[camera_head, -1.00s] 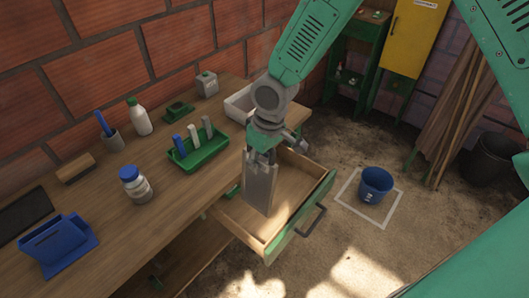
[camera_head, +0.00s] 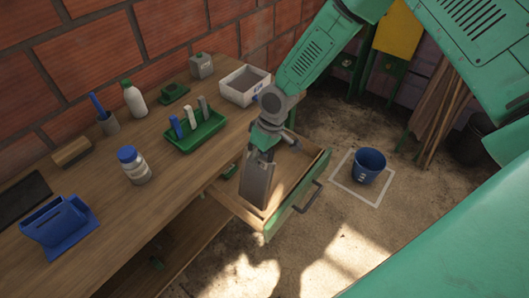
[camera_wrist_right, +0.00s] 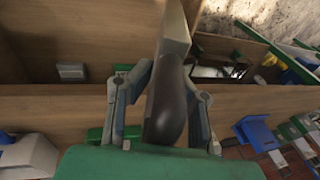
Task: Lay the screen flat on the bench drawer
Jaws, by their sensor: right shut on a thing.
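The screen (camera_head: 256,181) is a narrow grey plate. My right gripper (camera_head: 264,148) is shut on its upper end and holds it nearly upright, lower end down, over the open bench drawer (camera_head: 286,217). In the head view I cannot tell whether that lower end touches the drawer floor. In the right wrist view the held piece shows a dark rounded part (camera_wrist_right: 166,105) between my two fingers, with a light grey part beyond. The drawer has a wooden inside and a green front with a dark handle. My left gripper is not in view.
The wooden bench (camera_head: 95,205) holds a green tray (camera_head: 195,136) with several upright pieces, a white box (camera_head: 245,87), a blue-lidded jar (camera_head: 133,165), a white bottle (camera_head: 134,99) and a blue holder (camera_head: 61,228). A blue bucket (camera_head: 368,166) stands on the floor, right of the drawer.

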